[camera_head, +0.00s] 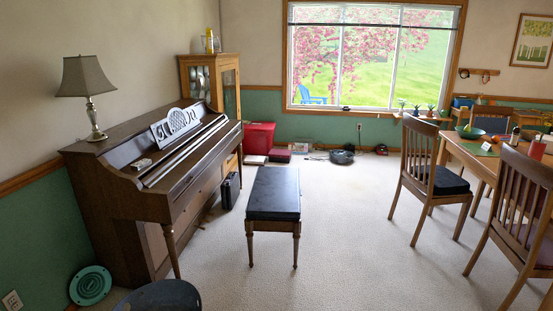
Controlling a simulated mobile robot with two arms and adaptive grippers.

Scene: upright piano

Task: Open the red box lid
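A red box (258,139) stands on the carpet at the far end of the room, beyond the piano bench and beside the wooden cabinet. It is small in the view, and I cannot make out clearly how its lid sits. A smaller, flatter dark red item (279,156) lies on the floor just in front of it to the right. Neither of my grippers shows in the head view.
The upright piano (128,185) lines the left wall. A black-topped bench (274,194) stands mid-floor between me and the red box. A dining table (465,152) with chairs (428,172) fills the right. Carpet (345,215) is clear between bench and chairs.

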